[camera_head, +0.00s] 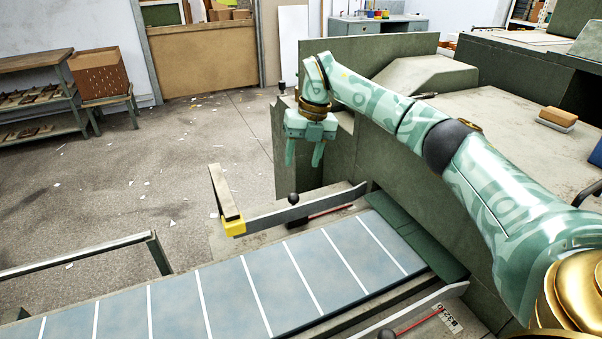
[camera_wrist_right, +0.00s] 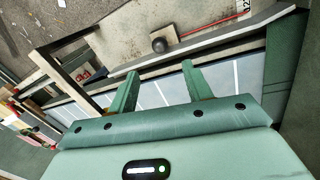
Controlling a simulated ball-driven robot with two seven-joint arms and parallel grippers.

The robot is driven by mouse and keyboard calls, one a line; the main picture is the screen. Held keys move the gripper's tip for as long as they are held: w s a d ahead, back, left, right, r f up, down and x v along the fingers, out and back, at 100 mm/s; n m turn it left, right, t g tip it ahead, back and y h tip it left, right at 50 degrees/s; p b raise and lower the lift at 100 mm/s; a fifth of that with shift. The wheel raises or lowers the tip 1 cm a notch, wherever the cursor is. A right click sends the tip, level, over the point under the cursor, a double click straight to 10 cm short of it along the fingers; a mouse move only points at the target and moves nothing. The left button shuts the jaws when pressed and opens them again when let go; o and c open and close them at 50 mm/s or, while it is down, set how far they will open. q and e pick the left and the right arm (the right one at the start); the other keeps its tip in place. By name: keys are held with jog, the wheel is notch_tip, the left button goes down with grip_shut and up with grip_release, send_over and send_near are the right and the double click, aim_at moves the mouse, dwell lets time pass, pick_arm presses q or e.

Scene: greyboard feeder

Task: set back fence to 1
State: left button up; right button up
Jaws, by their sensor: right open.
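The back fence (camera_head: 318,203) is a grey metal bar on the far side of the striped feed bed. A round black knob (camera_head: 293,198) stands on it, and a red scale line (camera_head: 330,211) runs beside it. My right gripper (camera_head: 304,160) is open and empty, above and beyond the fence, its fingers pointing down. In the right wrist view the fence (camera_wrist_right: 215,42), the knob (camera_wrist_right: 159,45) and the red line (camera_wrist_right: 212,24) lie past the fingers, apart from them. My left gripper is out of view.
The striped feed bed (camera_head: 230,296) fills the front. A near fence (camera_head: 428,303) with its own knob (camera_head: 387,334) and scale card (camera_head: 448,318) lies at its near edge. A yellow-ended post (camera_head: 228,205) stands left of the back fence. A green machine wall (camera_head: 400,175) rises at right.

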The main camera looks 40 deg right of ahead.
jog(key=r, duration=0.1)
jog(key=r+p, duration=0.1)
jog(key=r, duration=0.1)
jog(key=d+r, duration=0.1)
jog(key=r, duration=0.1)
jog(key=shift+s, duration=0.2)
